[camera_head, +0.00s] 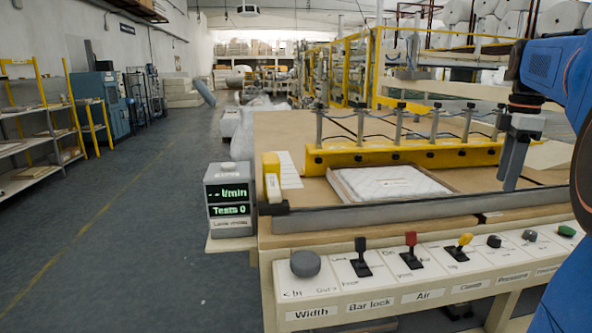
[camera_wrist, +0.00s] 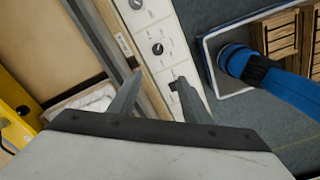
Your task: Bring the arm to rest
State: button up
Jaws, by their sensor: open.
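My gripper (camera_head: 516,158) is at the right of the head view, pointing down above the right part of the wooden bench, on the end of my blue arm. In the wrist view its two grey fingers (camera_wrist: 158,97) stand apart with nothing between them. Below them lie the bench edge and the control panel (camera_wrist: 162,45). No object is held.
The bench carries a yellow clamp bar (camera_head: 410,157), a framed white pad (camera_head: 390,183) and a front panel (camera_head: 345,279) with a knob and several levers. A display box (camera_head: 229,196) stands at its left. Shelves (camera_head: 35,135) line the left wall. The aisle floor (camera_head: 130,210) is clear.

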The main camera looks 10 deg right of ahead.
jog(key=s+a+f+m+t, duration=0.1)
jog(key=s+a+f+m, duration=0.3)
jog(key=a, duration=0.5)
jog(key=s+a+f+m+t, duration=0.1)
jog(key=s+a+f+m, duration=0.15)
jog(key=a+f, duration=0.55)
jog(key=s+a+f+m+t, duration=0.2)
jog(key=s+a+f+m, duration=0.3)
jog(key=s+a+f, duration=0.6)
jog(key=shift+a+f+t, duration=0.2)
jog(key=shift+f+t, duration=0.1)
jog(key=shift+f, duration=0.5)
jog(key=shift+s, duration=0.1)
